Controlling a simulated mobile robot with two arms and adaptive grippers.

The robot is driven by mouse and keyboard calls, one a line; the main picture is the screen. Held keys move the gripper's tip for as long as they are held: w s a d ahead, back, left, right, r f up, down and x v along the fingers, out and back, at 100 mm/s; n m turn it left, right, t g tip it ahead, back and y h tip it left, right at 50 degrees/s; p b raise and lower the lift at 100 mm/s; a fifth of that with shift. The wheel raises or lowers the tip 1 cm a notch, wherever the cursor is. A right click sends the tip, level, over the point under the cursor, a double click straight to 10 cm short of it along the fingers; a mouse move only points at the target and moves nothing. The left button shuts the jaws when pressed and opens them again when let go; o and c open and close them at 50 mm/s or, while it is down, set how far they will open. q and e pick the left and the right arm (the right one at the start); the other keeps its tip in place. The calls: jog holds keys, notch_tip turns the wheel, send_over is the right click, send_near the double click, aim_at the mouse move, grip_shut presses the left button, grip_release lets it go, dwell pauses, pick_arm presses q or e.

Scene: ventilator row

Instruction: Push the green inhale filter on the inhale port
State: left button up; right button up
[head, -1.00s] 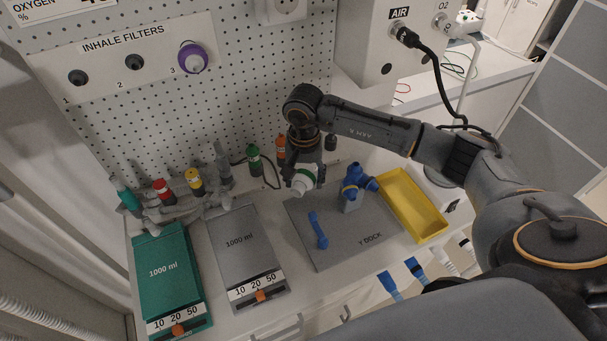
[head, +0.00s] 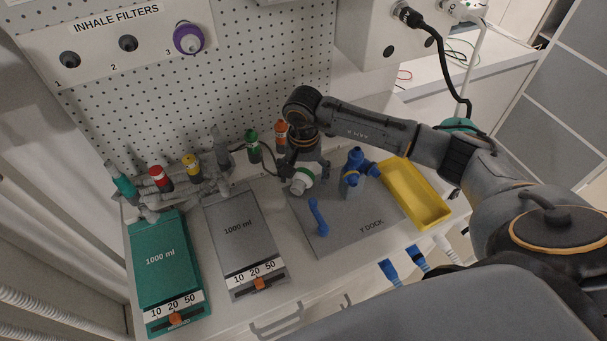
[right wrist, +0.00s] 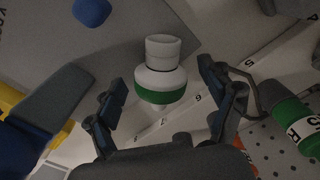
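The green inhale filter (head: 301,183), white with a green band, is at the fingers of my right gripper (head: 303,172), above the back left part of the grey dock. In the right wrist view the filter (right wrist: 160,78) is between the two fingers of the right gripper (right wrist: 163,82), its wide white end pointing away from the palm. Some space seems to show beside it there, but it stays with the gripper as the scene shifts. I cannot make out an inhale port for certain. My left gripper is out of view.
The INHALE FILTERS panel (head: 100,50) has open holes 1 and 2 and a purple filter (head: 189,38) at 3. The grey dock (head: 345,240) bears a blue Y-piece (head: 354,165) and a blue part (head: 317,214). A yellow tray (head: 415,195) is to the right. Green (head: 160,262) and grey (head: 240,230) test lungs are left.

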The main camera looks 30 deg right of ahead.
notch_tip(320, 180, up, 11)
jog(key=shift+r, duration=0.2)
notch_tip(320, 180, up, 9)
jog(key=p, duration=0.4)
send_over(304, 171)
jog(key=shift+f, duration=0.2)
dwell(0.3)
jog(key=shift+f, duration=0.1)
dwell(0.6)
